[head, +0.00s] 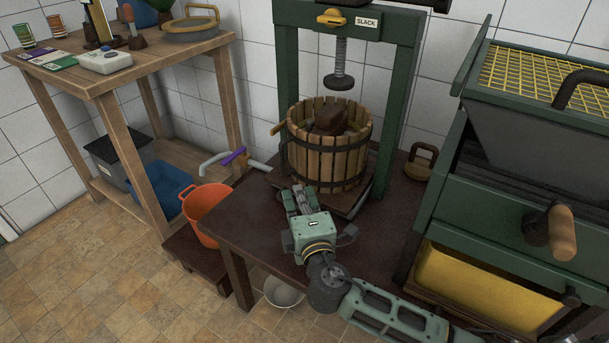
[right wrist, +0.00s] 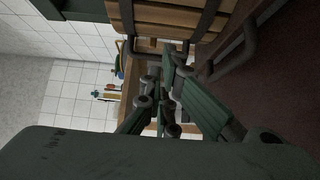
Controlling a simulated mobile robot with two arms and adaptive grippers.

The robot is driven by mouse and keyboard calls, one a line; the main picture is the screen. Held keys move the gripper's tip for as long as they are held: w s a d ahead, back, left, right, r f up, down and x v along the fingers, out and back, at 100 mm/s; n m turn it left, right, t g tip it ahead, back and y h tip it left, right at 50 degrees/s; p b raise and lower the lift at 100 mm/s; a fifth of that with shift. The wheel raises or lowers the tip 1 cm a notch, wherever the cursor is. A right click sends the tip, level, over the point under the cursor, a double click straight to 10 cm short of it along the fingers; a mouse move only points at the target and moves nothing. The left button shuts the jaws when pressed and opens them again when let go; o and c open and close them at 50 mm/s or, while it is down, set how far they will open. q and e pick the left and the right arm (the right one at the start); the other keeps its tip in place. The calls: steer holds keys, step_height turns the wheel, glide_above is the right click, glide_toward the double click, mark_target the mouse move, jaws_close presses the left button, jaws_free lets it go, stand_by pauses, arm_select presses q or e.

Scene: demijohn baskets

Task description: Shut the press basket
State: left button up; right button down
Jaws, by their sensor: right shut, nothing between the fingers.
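The press basket (head: 328,170) is a round basket of wooden slats with dark metal bands. It stands under the screw of the green press frame (head: 405,90). A dark brown block (head: 330,120) shows inside its top. A wooden grip (head: 278,128) juts out at its left side. I cannot tell whether its staves are fully closed. My right gripper (head: 297,192) is shut and empty, just in front of the basket at its lower left. In the right wrist view the basket (right wrist: 160,15) is at the top, beyond the fingertips (right wrist: 175,55). My left gripper is not in view.
The press stands on a dark table (head: 240,215). A purple-handled pipe (head: 233,156) and an orange bucket (head: 208,212) are at its left. A green machine with a wooden crank handle (head: 563,232) stands at right. A wooden ring-shaped object (head: 420,162) lies beside the press.

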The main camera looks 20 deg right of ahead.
mark_target(313, 164)
steer(key=w, duration=0.1)
steer(key=w+d, duration=0.1)
steer(key=w, duration=0.1)
steer(key=w+d, duration=0.1)
steer(key=w, duration=0.1)
steer(key=shift+w+d, duration=0.25)
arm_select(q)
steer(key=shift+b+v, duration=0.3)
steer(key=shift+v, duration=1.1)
arm_select(e)
steer(key=shift+w+d, duration=0.45)
steer(key=shift+d, duration=0.15)
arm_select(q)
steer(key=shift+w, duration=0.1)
arm_select(e)
steer(key=shift+d, duration=0.1)
